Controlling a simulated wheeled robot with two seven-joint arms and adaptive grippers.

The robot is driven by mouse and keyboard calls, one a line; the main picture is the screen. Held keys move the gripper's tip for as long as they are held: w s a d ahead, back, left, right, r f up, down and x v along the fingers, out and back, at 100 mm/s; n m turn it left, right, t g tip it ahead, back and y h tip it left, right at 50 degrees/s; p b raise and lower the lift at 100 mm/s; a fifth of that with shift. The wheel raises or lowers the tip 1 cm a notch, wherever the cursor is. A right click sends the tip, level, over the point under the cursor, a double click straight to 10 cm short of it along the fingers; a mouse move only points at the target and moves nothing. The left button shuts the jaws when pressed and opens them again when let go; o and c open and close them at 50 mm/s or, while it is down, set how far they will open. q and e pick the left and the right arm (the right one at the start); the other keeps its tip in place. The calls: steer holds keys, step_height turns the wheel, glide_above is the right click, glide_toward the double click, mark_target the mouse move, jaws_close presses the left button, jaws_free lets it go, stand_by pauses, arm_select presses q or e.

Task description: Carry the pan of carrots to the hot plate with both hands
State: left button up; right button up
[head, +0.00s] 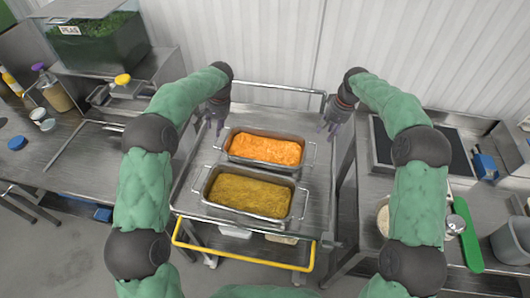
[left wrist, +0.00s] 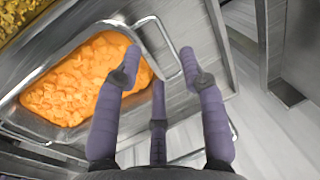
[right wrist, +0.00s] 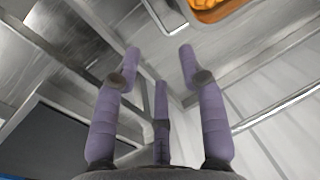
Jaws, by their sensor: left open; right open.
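The metal pan of carrots (head: 234,154) holds orange pieces and sits on the cart's top, behind a second pan. In the left wrist view, its wire handle (left wrist: 158,31) shows beyond the open fingers. My left gripper (head: 215,124) is open and empty by the pan's left end, with its fingertips (left wrist: 165,58) close to that handle. My right gripper (head: 332,126) is open and empty, to the right of the pan and apart from it. In the right wrist view, only a corner of the carrots (right wrist: 213,5) shows. The dark hot plate (head: 385,146) is on the right counter, partly behind my right arm.
A pan of yellowish-brown food (head: 246,194) sits in front of the carrots on the cart (head: 318,200). The cart has a yellow front bar (head: 240,257). A gap separates it from the right counter, which holds a bowl (head: 383,220) and green-handled tool (head: 469,240).

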mark_target(215, 142)
arm_select(q)
steer(key=f, duration=0.3)
steer(key=a+f, duration=0.1)
steer(key=f, duration=0.3)
steer(key=a+f, duration=0.1)
steer(key=f, duration=0.2)
steer(key=shift+w+f, duration=0.2)
steer(key=shift+f, duration=0.15)
arm_select(e)
steer(key=f, duration=0.3)
steer(key=a+f, duration=0.1)
steer(key=f, duration=0.3)
steer(key=a+f, duration=0.1)
steer(key=f, duration=0.2)
steer(key=shift+w+f, duration=0.15)
steer(key=shift+f, duration=0.2)
arm_select(q)
steer(key=shift+c, duration=0.3)
arm_select(e)
steer(key=shift+c, duration=0.2)
arm_select(q)
jaws_close()
arm_select(e)
jaws_close()
arm_select(q)
steer(key=shift+r, duration=0.1)
arm_select(e)
steer(key=shift+w+r, duration=0.1)
